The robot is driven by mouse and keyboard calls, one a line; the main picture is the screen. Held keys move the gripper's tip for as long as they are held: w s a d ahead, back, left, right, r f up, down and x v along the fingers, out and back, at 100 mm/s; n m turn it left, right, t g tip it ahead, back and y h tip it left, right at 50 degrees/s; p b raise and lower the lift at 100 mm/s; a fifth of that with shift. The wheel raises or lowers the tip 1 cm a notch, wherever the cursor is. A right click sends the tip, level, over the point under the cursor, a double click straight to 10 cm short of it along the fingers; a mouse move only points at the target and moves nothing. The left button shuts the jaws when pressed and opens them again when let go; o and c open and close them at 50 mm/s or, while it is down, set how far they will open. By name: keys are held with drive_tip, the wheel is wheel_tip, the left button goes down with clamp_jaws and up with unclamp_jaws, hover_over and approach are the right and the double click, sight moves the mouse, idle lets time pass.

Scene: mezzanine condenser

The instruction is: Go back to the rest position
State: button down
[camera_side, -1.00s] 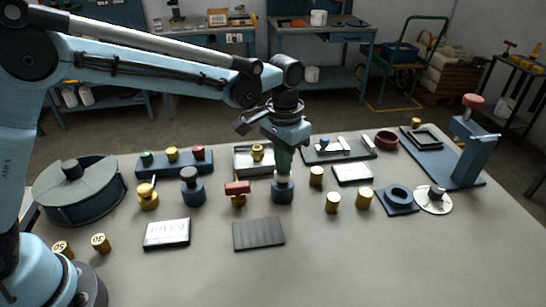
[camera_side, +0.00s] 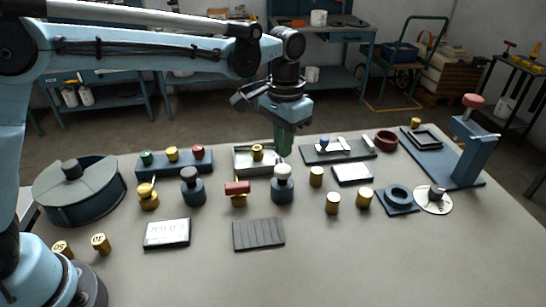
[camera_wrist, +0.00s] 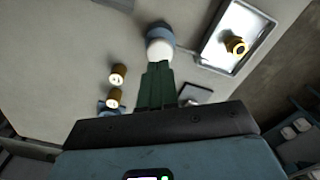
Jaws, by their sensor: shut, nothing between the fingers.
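My gripper (camera_side: 284,147) hangs from the arm above the middle of the bench, its green fingers pointing down, shut and empty. It is above and slightly behind a blue bottle-shaped piece with a white knob (camera_side: 283,170), and the two look apart in the side view. In the wrist view the shut green fingers (camera_wrist: 158,68) point toward the white knob (camera_wrist: 160,50). How far the fingertips are from the knob is hard to tell there.
A grey tray with a brass piece (camera_side: 257,153) stands behind. A red-handled valve (camera_side: 238,190), brass cylinders (camera_side: 333,203) and a blue press (camera_side: 467,150) stand around. A round blue drum (camera_side: 80,190) is at left. The bench's front (camera_side: 330,270) is clear.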

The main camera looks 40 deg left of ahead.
drive_tip(key=s+a+r+n+t, duration=0.1)
drive_tip(key=s+a+r+t, duration=0.2)
drive_tip(key=s+a+r, duration=0.4)
drive_tip(key=s+a+f+n+t, duration=0.2)
drive_tip(key=s+a+f+t, duration=0.2)
drive_tip(key=s+a, duration=0.4)
drive_tip(key=shift+s+f, duration=0.7)
idle(1.0)
